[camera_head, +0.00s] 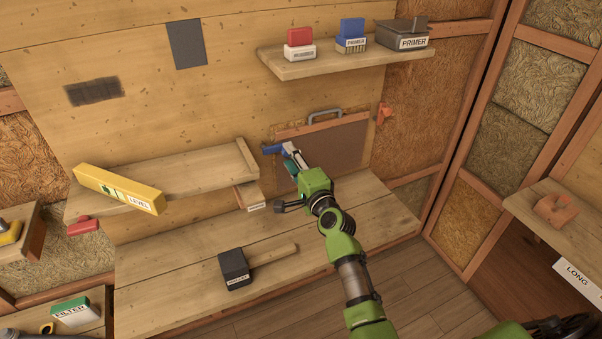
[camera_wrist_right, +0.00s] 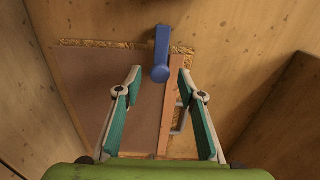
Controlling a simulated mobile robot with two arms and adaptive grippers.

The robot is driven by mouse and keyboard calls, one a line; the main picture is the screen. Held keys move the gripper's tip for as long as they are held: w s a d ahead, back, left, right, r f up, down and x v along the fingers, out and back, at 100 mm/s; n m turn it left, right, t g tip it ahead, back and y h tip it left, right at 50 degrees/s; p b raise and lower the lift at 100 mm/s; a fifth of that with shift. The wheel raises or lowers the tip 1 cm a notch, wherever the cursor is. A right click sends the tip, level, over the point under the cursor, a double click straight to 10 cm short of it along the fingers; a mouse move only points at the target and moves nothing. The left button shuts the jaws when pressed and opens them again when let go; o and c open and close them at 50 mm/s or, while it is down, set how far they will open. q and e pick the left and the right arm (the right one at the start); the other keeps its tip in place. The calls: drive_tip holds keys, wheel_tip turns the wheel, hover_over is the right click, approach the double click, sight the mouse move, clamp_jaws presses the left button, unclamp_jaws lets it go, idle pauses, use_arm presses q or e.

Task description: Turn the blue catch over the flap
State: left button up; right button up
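My left gripper is not in view.
A grey handle (camera_head: 325,115) tops the flap; an orange catch (camera_head: 383,113) is at its right. A lower shelf (camera_head: 200,170) with a yellow level (camera_head: 118,188) is left. A mallet (camera_head: 236,268) lies on the bench.

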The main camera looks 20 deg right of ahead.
drive_tip(key=s, duration=0.8)
drive_tip(key=shift+s, duration=0.25)
